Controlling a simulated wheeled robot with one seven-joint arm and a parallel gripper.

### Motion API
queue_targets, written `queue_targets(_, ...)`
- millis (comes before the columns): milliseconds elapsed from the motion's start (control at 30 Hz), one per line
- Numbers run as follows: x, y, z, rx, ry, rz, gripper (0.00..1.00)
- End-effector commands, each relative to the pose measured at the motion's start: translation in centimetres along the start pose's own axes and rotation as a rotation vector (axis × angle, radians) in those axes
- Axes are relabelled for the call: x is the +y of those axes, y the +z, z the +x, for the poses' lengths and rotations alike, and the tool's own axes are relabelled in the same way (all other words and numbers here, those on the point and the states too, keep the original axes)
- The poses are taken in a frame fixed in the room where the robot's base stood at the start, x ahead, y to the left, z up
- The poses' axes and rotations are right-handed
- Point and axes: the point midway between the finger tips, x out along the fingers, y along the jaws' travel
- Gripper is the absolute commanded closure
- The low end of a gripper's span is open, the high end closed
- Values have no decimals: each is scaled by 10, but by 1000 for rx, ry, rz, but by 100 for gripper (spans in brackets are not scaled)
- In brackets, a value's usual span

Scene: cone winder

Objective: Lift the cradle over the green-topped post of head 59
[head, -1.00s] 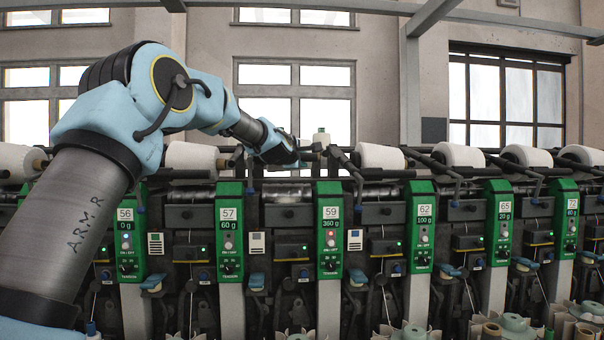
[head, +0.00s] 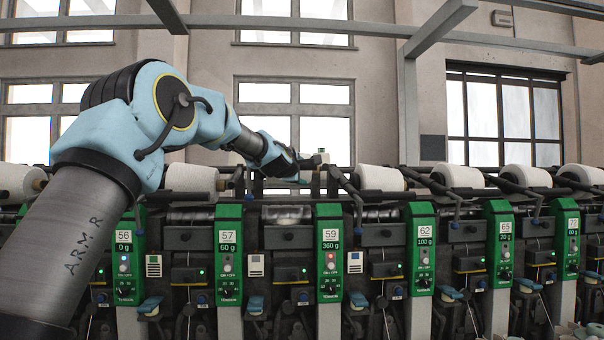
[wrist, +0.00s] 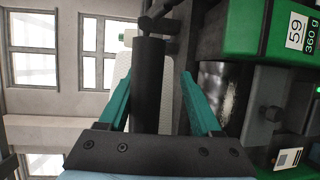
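Head 59 has a green panel (head: 330,255) marked 59 and 360 g. In the wrist view its panel (wrist: 285,35) shows sideways at upper right. My gripper (head: 303,172) is at the top of head 59. Its teal fingers (wrist: 160,85) are open on either side of a dark bar (wrist: 148,85), apparently the cradle. I cannot tell if they touch it.
A white cone (wrist: 172,105) lies behind the bar, beside a shiny drum (wrist: 217,90). Neighbouring heads 57 (head: 228,255) and 62 (head: 422,250) stand close on both sides. Several white cones, such as one at the right (head: 378,178), line the machine top. The space above is clear.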

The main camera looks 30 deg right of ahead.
Motion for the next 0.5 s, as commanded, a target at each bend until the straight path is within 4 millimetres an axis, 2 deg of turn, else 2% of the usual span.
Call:
queue_targets(167, -3, -1, -9, 0, -2, -1, 39)
queue_targets(500, -5, -1, -69, 2, 2, 1, 39)
